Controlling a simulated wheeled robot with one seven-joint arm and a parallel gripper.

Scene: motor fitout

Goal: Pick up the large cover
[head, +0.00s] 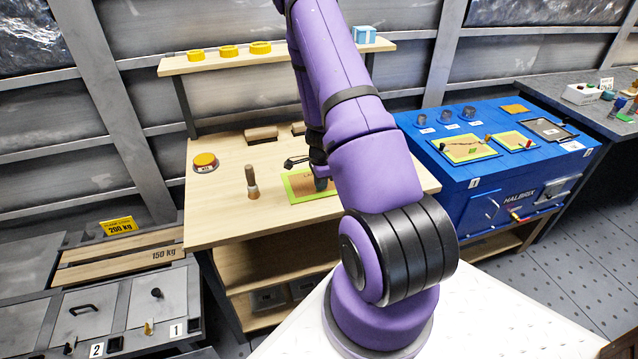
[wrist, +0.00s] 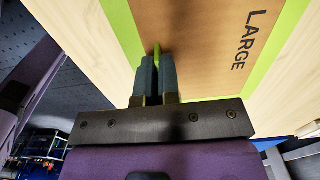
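A flat brown panel with a bright green border, marked LARGE, lies on the wooden table; I take it for the large cover (head: 299,184). It fills much of the wrist view (wrist: 205,45). My gripper (wrist: 157,62) is at the panel's green-edged side, its two dark fingers close together. A thin green tab (wrist: 157,48) shows between the fingertips, and they look closed on it. Whether the tab is part of the panel is hard to see. In the head view, my arm hides the panel's right part and most of the gripper.
The wooden table (head: 222,218) also holds a wooden-handled tool (head: 252,182) and a yellow-topped round button (head: 205,162) to the left. A shelf (head: 225,61) with yellow rings stands behind. A blue bench (head: 463,180) with green-edged panels stands to the right.

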